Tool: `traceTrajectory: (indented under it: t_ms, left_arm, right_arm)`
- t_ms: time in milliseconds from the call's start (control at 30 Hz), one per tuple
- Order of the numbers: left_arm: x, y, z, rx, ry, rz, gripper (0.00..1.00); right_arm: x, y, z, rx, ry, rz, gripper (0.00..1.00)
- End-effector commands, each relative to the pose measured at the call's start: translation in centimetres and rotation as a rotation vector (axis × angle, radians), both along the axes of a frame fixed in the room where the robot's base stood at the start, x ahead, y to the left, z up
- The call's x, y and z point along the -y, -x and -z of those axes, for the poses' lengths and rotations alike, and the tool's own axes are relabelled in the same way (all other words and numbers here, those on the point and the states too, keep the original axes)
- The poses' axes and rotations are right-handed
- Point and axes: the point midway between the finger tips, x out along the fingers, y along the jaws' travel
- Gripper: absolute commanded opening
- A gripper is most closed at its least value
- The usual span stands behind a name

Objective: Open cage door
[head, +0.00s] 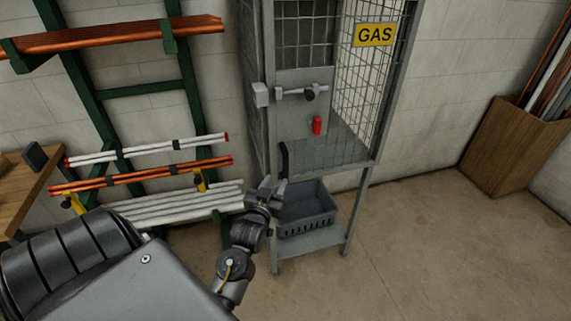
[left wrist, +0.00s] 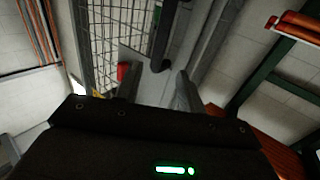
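The grey cage (head: 376,130) has wire mesh and a yellow GAS sign (head: 375,35). Its door (head: 300,125) looks shut in the head view. A slide bolt (head: 297,92) with a dark knob crosses the door beside a light block on the post. A black handle (head: 284,160) sits low on the door's left edge; it also shows in the left wrist view (left wrist: 160,50). My left gripper (head: 273,184) is open and empty, just below the handle. In the left wrist view, its fingers (left wrist: 133,90) are spread, with the handle beyond them. My right gripper is out of view.
A red tag-like piece (head: 317,126) is on the door. A grey crate (head: 306,210) stands on the shelf below the cage. A green rack (head: 140,88) with pipes is at left, a wooden bin (head: 512,148) at right. The floor in front is clear.

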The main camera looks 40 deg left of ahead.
Motion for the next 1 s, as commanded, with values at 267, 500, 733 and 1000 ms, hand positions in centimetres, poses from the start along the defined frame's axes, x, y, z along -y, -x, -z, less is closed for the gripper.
traceTrajectory:
  t_ms: [267,500,733,1000]
  left_arm:
    - [-1.7,-4.5,-0.3,0.0,0.0,0.0,0.39]
    - [-3.1,-8.0,-0.1,-0.001,-0.001,0.001,0.39]
    - [-3.7,-9.5,0.0,0.0,0.0,0.001,0.39]
    - [-3.7,-9.5,0.0,-0.001,-0.001,0.001,0.39]
  right_arm:
    - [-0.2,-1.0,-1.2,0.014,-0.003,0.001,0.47]
    - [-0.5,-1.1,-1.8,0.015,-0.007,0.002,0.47]
    - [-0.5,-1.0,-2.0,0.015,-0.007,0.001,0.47]
    - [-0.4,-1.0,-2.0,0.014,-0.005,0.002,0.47]
